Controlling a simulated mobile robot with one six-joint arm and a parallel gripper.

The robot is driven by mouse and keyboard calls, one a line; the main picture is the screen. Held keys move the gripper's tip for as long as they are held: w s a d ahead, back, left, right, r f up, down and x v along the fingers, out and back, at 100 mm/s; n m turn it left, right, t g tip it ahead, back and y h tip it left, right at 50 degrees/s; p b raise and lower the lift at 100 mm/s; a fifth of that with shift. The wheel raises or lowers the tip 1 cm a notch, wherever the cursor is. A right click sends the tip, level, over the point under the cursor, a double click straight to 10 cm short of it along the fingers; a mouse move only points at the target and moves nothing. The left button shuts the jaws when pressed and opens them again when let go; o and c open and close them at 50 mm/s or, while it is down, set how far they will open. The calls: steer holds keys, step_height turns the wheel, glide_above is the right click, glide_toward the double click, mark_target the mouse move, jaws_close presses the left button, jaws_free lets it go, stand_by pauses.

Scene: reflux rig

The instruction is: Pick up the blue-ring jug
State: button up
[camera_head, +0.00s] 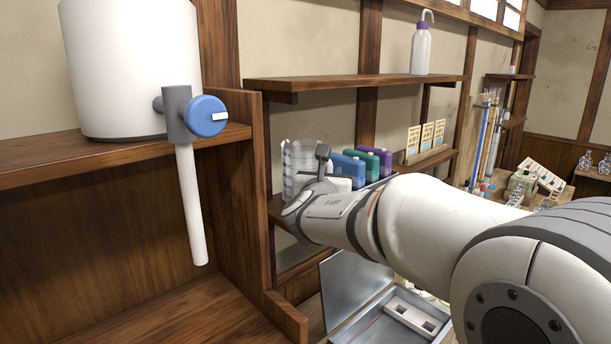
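A clear, see-through jug (297,158) with faint markings stands upright at the left end of the lower wall shelf. I cannot make out a blue ring on it, and its lower part is hidden behind my arm. My gripper (312,190) is at the end of the white arm, right in front of the jug's lower right side in this view. Its fingers are mostly hidden by the wrist, so I cannot tell whether they are open or whether they touch the jug.
Blue, green and purple bottles (373,165) stand right of the jug, with cards (425,139) beyond. A wash bottle (421,48) is on the upper shelf (350,80). A white tank (130,65) with a blue tap (207,116) is at left. An open case (352,285) lies below.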

steer(key=shift+s, duration=0.1)
jaws_close()
stand_by(0.6)
stand_by(0.6)
steer(key=shift+r, duration=0.2)
